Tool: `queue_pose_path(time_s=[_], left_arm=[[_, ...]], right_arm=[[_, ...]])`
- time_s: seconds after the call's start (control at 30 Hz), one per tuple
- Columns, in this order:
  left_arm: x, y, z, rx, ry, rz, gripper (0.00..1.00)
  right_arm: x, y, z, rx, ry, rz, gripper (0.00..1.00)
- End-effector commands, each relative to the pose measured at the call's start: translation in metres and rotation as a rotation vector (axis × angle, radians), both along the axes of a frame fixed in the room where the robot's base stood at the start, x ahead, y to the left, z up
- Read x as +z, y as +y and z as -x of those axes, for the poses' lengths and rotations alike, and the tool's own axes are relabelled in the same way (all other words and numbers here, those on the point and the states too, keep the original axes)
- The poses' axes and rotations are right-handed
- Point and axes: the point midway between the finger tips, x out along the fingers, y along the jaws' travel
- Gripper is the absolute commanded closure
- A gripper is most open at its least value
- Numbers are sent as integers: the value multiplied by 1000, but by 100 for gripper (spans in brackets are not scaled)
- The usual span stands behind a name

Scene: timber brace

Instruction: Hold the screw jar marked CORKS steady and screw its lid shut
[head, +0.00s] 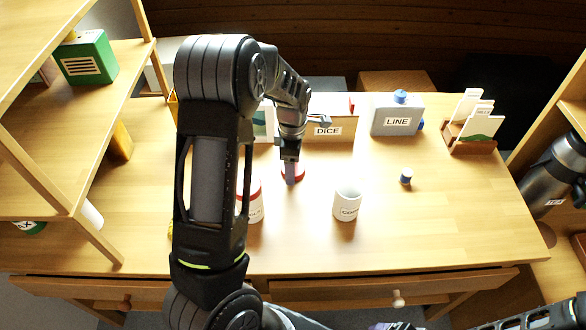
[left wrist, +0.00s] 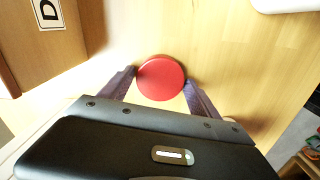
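The screw jar marked CORKS (head: 347,206) is a white cylinder standing upright near the table's middle, with no lid on it. My left gripper (head: 291,178) is down at this lid, pointing at the table. In the left wrist view its fingers stand apart on either side of the lid, with a narrow gap seeming to show. My right gripper is not clearly visible.
A second white jar with a red lid (head: 254,207) stands left of CORKS, partly hidden by my left arm. Behind are the DICE box (head: 328,131), the LINE container (head: 397,121) and a card holder (head: 470,146). The table's right front is clear.

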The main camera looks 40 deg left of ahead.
Motion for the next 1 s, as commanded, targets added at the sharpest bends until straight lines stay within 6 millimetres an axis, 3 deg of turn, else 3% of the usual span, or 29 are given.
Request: queue_pose_path(time_s=[0.57,0.83,1.0], left_arm=[[0,0,0,0,0,0,77],[2,0,0,0,-1,0,77],[16,0,-1,-1,-4,-1,77]], right_arm=[[0,0,0,0,0,0,17],[0,0,0,0,0,0,17],[-2,0,0,0,0,0,17]])
